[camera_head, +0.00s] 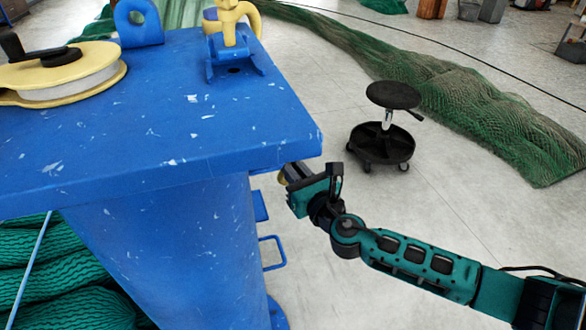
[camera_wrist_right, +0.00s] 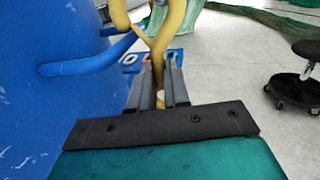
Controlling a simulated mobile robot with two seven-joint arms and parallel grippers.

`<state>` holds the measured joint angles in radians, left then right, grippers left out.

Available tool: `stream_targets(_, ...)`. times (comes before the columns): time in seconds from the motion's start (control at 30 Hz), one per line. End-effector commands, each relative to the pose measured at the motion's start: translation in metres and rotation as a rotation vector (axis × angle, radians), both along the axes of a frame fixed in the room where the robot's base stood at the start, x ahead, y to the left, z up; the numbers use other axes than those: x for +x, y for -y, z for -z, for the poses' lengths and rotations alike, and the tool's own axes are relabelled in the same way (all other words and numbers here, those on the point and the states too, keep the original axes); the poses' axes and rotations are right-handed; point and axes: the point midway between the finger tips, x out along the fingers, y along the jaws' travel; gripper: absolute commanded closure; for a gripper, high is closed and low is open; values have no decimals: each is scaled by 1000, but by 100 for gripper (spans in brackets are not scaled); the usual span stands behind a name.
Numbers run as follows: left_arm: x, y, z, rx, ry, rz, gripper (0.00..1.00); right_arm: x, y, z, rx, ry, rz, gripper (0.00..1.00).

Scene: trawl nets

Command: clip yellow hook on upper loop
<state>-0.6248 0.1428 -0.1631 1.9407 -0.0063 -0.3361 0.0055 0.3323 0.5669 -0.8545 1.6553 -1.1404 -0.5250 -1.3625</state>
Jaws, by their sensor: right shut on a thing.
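My right gripper (camera_head: 286,174) is beside the blue post (camera_head: 170,250), just below the edge of its top plate. In the right wrist view the right gripper (camera_wrist_right: 158,68) is shut on the yellow hook (camera_wrist_right: 172,38), which rises from between the fingers and runs out of the top of the picture. Only a sliver of the hook (camera_head: 281,178) shows in the head view. A blue loop (camera_wrist_right: 88,64) sticks out from the post, its end close to the hook's left side. I cannot tell whether the hook is through it. The loops (camera_head: 261,206) also show on the post's right side. My left gripper is out of view.
The blue top plate (camera_head: 190,120) carries a yellow-and-white reel (camera_head: 70,75), a blue lug (camera_head: 138,24) and a yellow fitting (camera_head: 230,25). A black stool (camera_head: 390,97) stands on the floor, right of the post. Green netting (camera_head: 470,115) lies behind it. The floor between is clear.

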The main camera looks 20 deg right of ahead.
Motion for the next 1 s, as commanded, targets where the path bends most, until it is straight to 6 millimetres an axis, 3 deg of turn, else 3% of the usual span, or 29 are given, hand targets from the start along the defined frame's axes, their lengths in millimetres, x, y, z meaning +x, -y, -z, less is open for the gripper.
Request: stream_targets(1.0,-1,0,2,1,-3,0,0,-1,-12,0,7,9,1,100)
